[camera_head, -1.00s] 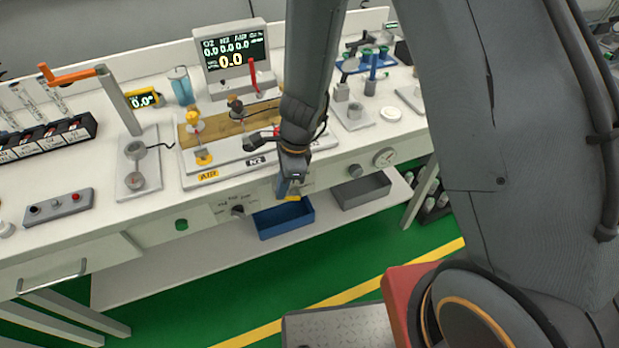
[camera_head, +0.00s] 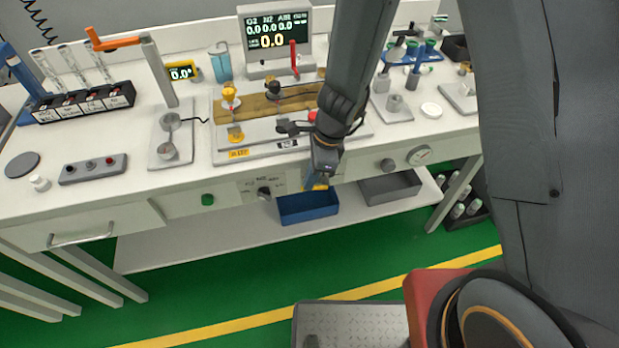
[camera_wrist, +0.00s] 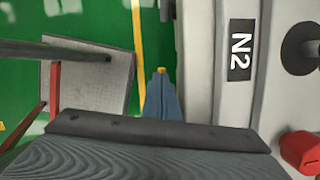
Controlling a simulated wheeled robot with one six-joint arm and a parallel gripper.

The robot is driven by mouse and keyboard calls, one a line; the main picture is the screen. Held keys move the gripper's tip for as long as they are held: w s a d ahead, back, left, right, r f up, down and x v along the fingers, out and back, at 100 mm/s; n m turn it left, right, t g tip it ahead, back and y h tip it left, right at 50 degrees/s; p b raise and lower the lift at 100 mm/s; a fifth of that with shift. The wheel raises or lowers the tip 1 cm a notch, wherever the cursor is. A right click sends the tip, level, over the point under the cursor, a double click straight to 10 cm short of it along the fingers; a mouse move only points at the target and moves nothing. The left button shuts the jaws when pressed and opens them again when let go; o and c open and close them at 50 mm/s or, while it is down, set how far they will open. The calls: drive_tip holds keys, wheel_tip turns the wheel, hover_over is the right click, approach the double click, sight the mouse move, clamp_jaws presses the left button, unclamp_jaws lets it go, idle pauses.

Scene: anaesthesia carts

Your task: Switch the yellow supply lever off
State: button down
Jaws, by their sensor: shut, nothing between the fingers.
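A yellow valve part (camera_head: 235,133) sits on the white panel (camera_head: 222,148) at the AIR label (camera_head: 238,154), with a yellow knob (camera_head: 230,92) above it near the wooden strip. A black lever (camera_head: 292,128) stands above the N2 label (camera_head: 287,144). My gripper (camera_head: 318,184) points down in front of the bench edge, to the right of the yellow parts and apart from them. In the wrist view my gripper (camera_wrist: 160,75) is shut and empty, left of the N2 label. The yellow parts are outside the wrist view.
A blue bin (camera_head: 308,212) and a grey bin (camera_head: 390,192) sit on the lower shelf below my gripper. A display (camera_head: 275,38) stands behind the panel. A red knob (camera_wrist: 302,152) shows in the wrist view.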

idle(0.3)
drive_tip(key=shift+d+r+p, duration=0.15)
drive_tip(key=shift+r+p, duration=0.35)
drive_tip(key=shift+p, duration=0.05)
drive_tip(key=s+a+r+p, duration=0.1)
drive_tip(key=a+r, duration=0.1)
drive_tip(key=s+a+r+p, duration=0.1)
drive_tip(key=a+r, duration=0.2)
drive_tip(key=s+a+r, duration=0.1)
drive_tip(key=a+r, duration=0.1)
drive_tip(key=shift+s+a+r+p, duration=0.15)
drive_tip(key=shift+s+r+p, duration=0.05)
drive_tip(key=shift+r+p, duration=0.2)
drive_tip(key=shift+w+d+r, duration=0.15)
drive_tip(key=shift+d, duration=0.15)
drive_tip(key=s+d+r+n+h, duration=0.1)
drive_tip(key=d+r+n, duration=0.2)
drive_tip(key=d, duration=0.6)
drive_tip(key=s+d+r+n+t+h+b, duration=0.1)
drive_tip(key=d+r+n, duration=0.3)
drive_tip(key=d+n, duration=0.4)
drive_tip(key=s+d+r+n+b, duration=0.1)
drive_tip(key=d+r+n, duration=0.3)
drive_tip(key=d, duration=0.6)
drive_tip(key=shift+s+r+n+t+h, duration=0.15)
drive_tip(key=shift+s+n+t+h, duration=0.25)
drive_tip(key=shift+n, duration=0.6)
